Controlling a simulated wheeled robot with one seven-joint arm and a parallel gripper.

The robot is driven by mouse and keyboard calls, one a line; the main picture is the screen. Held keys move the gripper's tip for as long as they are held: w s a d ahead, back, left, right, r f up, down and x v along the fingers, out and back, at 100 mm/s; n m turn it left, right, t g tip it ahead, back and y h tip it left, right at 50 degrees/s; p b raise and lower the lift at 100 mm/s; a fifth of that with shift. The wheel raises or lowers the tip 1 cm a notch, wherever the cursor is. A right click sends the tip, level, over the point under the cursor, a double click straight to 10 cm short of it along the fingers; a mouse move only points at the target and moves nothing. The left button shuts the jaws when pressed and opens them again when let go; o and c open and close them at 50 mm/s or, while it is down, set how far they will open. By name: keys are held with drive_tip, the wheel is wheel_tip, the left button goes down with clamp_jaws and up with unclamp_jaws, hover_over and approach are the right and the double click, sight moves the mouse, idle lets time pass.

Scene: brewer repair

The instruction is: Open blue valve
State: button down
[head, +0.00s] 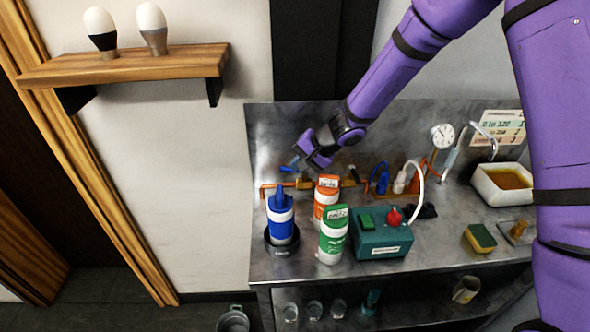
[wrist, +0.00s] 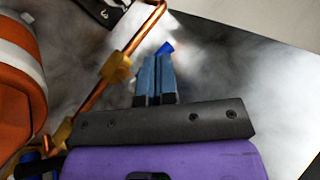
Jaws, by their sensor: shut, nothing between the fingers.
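The blue valve (head: 289,168) shows as a small blue handle at the back of the steel counter, by the copper pipe, just left of my gripper. My gripper (head: 312,160) is over the back of the counter, close to the handle. In the wrist view the two fingers (wrist: 158,60) are together with nothing between them. A small blue piece (wrist: 166,48), likely the valve handle, shows just past the fingertips. I cannot tell whether they touch it. Most of the valve is hidden.
The copper pipe (wrist: 130,50) with brass fittings runs left of my fingers. An orange bottle (head: 326,196), a blue bottle (head: 281,228) and a green bottle (head: 333,243) stand in front. A teal box (head: 380,240) is right of them.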

drive_tip(key=v, duration=0.7)
drive_tip(key=shift+s, duration=0.15)
drive_tip(key=shift+d, duration=0.1)
drive_tip(key=s+d+r+n+h, duration=0.1)
drive_tip(key=s+d+r+n, duration=0.1)
drive_tip(key=s+d+r, duration=0.5)
drive_tip(key=s+d+r+n+h, duration=0.1)
drive_tip(key=s+d+r+n, duration=0.2)
drive_tip(key=r, duration=0.7)
drive_tip(key=s+d+r+t+h, duration=0.1)
drive_tip(key=s+d+r+h, duration=0.2)
drive_tip(key=s+d, duration=0.4)
drive_tip(key=s+d+r+m+t+h, duration=0.1)
drive_tip(key=s+d+r, duration=0.3)
drive_tip(key=s+d, duration=0.4)
drive_tip(key=s+h, duration=0.1)
drive_tip(key=s, duration=0.5)
drive_tip(key=shift+s+r+t+h, duration=0.15)
drive_tip(key=shift+t+h, duration=0.15)
drive_tip(key=shift+h, duration=0.1)
